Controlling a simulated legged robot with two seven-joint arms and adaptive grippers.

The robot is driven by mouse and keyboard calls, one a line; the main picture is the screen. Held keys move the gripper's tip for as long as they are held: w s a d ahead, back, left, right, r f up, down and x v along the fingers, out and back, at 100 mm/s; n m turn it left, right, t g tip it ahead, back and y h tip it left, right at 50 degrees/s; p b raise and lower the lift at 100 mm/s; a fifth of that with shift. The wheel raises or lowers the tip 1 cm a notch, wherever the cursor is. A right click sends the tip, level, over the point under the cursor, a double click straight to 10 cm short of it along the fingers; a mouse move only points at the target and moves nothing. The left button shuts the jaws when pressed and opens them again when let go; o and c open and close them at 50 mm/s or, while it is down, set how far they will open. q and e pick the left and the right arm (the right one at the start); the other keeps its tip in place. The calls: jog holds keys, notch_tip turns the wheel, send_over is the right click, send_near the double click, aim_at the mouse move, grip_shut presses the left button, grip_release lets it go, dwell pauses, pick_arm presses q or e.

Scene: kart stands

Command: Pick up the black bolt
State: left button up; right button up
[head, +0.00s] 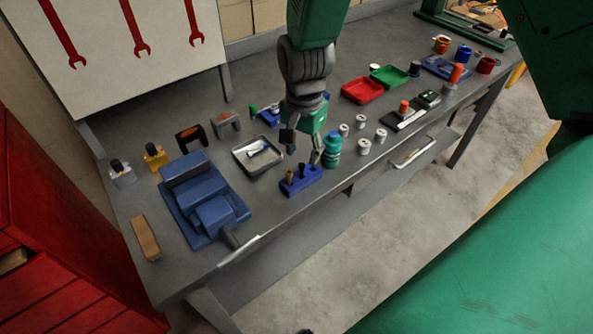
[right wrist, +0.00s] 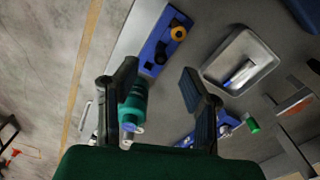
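A small blue block (head: 301,187) near the table's front edge holds upright bolts: a yellow one (head: 289,177) and dark ones beside it, including a black bolt (head: 302,171). In the right wrist view the blue block (right wrist: 152,45) is ahead of the fingers, with a black bolt (right wrist: 161,51) and a yellow-orange one (right wrist: 178,33). My right gripper (head: 304,150) is open and empty above and just behind the block, fingers apart; it also shows in the right wrist view (right wrist: 160,90). My left gripper is not in view.
A teal bottle (head: 332,150) stands close beside the right gripper's finger. A grey tray (head: 244,166) with a white item is left of it. A blue vise (head: 195,190), several white cylinders and red (head: 360,92) and green trays (head: 390,76) occupy the bench.

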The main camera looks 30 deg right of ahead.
aim_at(304, 164)
jog(key=f, duration=0.5)
jog(key=shift+d+f, duration=0.1)
jog(key=shift+d, duration=0.15)
jog(key=shift+a+f, duration=0.2)
jog(key=shift+a, duration=0.5)
jog(key=shift+d, duration=0.1)
jog(key=c, duration=0.8)
jog(key=shift+d, duration=0.45)
grip_shut()
jog(key=shift+a, duration=0.15)
